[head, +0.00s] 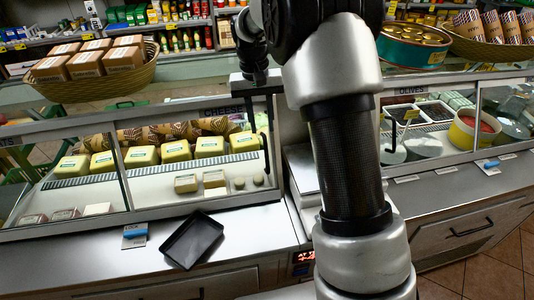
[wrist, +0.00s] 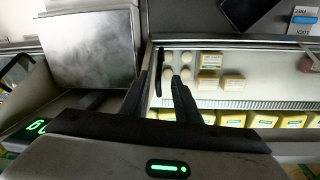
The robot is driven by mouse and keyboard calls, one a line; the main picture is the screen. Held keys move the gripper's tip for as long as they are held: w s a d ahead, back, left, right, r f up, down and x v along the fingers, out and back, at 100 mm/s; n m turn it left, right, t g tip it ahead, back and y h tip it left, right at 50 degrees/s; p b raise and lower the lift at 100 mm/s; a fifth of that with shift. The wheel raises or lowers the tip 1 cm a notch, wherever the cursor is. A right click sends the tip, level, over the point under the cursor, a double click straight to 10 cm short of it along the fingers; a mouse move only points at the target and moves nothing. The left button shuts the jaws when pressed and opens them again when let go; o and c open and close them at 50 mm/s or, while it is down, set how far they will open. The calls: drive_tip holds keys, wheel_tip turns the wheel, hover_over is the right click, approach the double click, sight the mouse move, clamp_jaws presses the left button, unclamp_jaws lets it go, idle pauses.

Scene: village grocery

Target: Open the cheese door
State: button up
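The cheese door is a clear glass pane (head: 200,192) on the display case under the CHEESE label, with yellow cheese packs behind it. The pane also shows in the wrist view (wrist: 225,62). A dark upright handle (head: 264,150) is at its right end. In the wrist view the handle (wrist: 159,68) appears as a dark bar between my fingertips. My gripper (wrist: 157,85) is open, with one finger on each side of the bar. I cannot tell whether either finger touches it. In the head view my arm partly hides the area to its right.
A black tray (head: 192,240) and a blue-and-white LOCK card (head: 134,235) lie on the steel counter in front. A scale with a metal plate (wrist: 90,48) stands beside the door. An olives case (head: 430,135) is at right. A basket of boxes (head: 88,90) sits above.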

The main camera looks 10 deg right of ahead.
sight(266, 151)
drive_tip(key=f, duration=0.8)
drive_tip(key=d+f, duration=0.1)
drive_tip(key=f, duration=0.3)
drive_tip(key=shift+s+d+f, duration=0.1)
drive_tip(key=shift+f, duration=0.05)
clamp_jaws()
